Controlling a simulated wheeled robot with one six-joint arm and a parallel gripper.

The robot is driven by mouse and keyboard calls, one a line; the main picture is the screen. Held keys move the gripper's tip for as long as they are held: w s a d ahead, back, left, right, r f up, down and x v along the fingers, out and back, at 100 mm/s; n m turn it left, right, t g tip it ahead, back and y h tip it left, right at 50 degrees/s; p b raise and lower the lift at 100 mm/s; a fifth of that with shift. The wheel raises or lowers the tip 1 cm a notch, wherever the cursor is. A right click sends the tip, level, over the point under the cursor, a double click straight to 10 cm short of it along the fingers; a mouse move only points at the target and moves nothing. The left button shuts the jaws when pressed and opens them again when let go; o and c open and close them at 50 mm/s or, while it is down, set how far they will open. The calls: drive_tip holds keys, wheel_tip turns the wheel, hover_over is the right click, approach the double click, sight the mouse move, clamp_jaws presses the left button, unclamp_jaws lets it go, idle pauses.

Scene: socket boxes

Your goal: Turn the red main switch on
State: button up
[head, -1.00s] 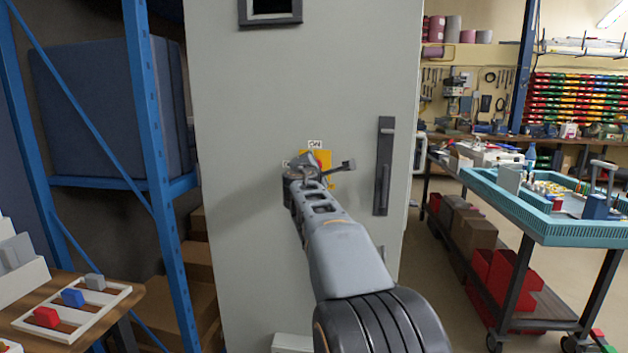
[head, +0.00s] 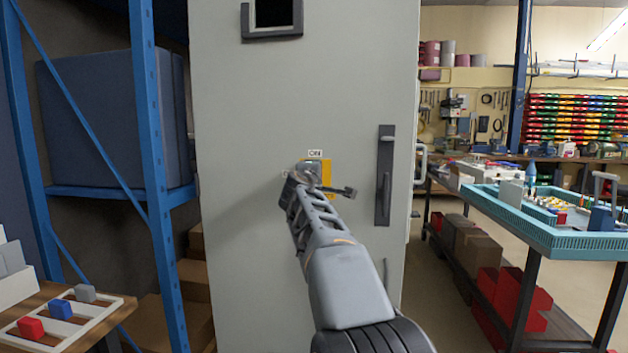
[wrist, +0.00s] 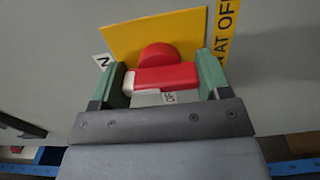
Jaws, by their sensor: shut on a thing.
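The red main switch (wrist: 172,77) shows in the wrist view as a red handle with a white end, below a round red hub, on a yellow plate (wrist: 140,36). My gripper (wrist: 162,78) is shut on the handle, one green finger at each end. The white end lies on the side of a label ending in N (wrist: 102,61). An OFF label (wrist: 169,97) is partly hidden below the handle. In the head view, my gripper (head: 322,178) covers the handle, with the yellow plate (head: 326,168) behind it and the ON label (head: 315,153) above.
The switch is on a tall grey cabinet (head: 240,100) with a dark vertical door handle (head: 385,175) to the right. A blue shelf rack (head: 148,100) stands left. A teal-topped cart (head: 560,235) stands right. A table with coloured blocks (head: 60,309) is at lower left.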

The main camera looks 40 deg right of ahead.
idle(0.3)
drive_tip(key=o, duration=0.9)
drive_tip(key=b+v, duration=0.1)
drive_tip(key=v, duration=1.2)
drive_tip(key=shift+s+a+b, duration=0.25)
drive_tip(key=shift+s+b, duration=0.1)
drive_tip(key=shift+b, duration=0.05)
drive_tip(key=shift+r, duration=0.1)
drive_tip(key=s+a+f+m+g+y+p, duration=0.3)
drive_tip(key=s+a+y+p, duration=0.1)
drive_tip(key=p, duration=0.5)
drive_tip(key=s+a+f+m+g+y+p, duration=0.3)
drive_tip(key=s+a+p, duration=0.3)
drive_tip(key=p, duration=0.4)
drive_tip(key=s+a+f+m+g+y+p, duration=0.3)
drive_tip(key=s+a+y+p, duration=0.2)
drive_tip(key=a+p, duration=0.2)
drive_tip(key=shift+s+a+f+y+p, duration=0.15)
drive_tip(key=shift+a+y+p, duration=0.15)
drive_tip(key=shift+p, duration=0.9)
